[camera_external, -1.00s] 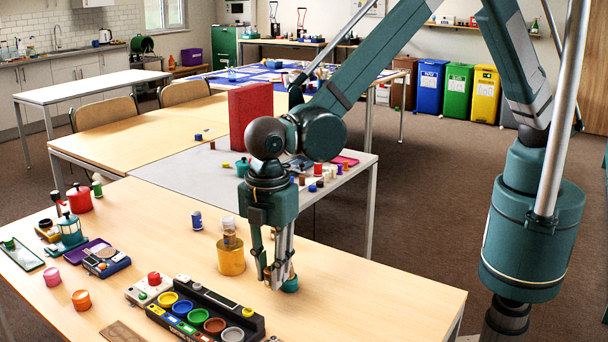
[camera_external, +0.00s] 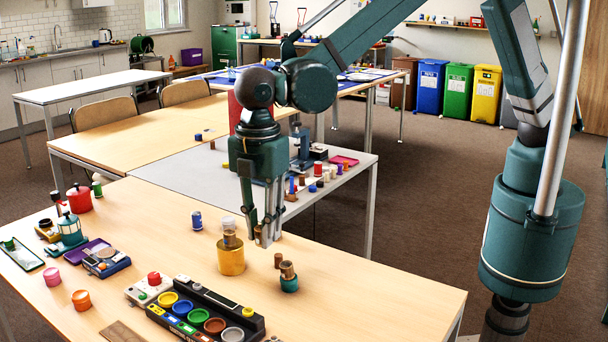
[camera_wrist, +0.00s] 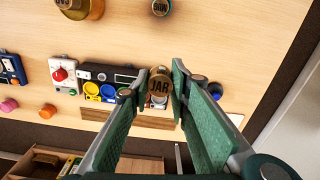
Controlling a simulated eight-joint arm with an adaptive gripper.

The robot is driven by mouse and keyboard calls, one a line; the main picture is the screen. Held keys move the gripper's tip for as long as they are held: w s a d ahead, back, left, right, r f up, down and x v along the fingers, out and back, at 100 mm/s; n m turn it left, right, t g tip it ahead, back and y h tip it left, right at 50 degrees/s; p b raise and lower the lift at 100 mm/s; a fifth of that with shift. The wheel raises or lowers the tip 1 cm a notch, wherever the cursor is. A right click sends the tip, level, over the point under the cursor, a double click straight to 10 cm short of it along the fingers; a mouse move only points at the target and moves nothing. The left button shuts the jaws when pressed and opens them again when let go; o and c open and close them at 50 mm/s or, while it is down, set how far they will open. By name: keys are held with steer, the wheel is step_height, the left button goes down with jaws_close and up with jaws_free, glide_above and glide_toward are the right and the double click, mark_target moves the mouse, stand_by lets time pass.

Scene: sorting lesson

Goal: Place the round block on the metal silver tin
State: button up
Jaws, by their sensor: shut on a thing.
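My gripper (camera_external: 262,238) is raised above the table, just right of the yellow tin (camera_external: 231,262). Its fingers are shut on a small round brown block (camera_external: 259,237). In the wrist view the round block (camera_wrist: 160,83) shows between the fingertips, its top lettered "JAR". A silver-grey round cup (camera_external: 233,335) sits at the right end of the black tray (camera_external: 195,302), the only silver tin I can make out.
A white box with a red knob (camera_external: 150,288) sits left of the tray. The table's right part is clear.

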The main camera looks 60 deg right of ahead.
steer(key=w+d, duration=0.5)
steer(key=w, duration=0.5)
steer(key=w+d, duration=0.6)
steer(key=w, duration=0.4)
glide_above(228, 218)
steer(key=shift+a+f+p, duration=0.1)
steer(key=shift+f+p, duration=0.35)
steer(key=shift+f, duration=2.05)
steer(key=shift+f+b, duration=0.4)
steer(key=shift+f, duration=2.7)
steer(key=shift+f, duration=0.15)
steer(key=shift+f, duration=1.7)
steer(key=shift+f+b, duration=0.2)
steer(key=shift+b, duration=0.15)
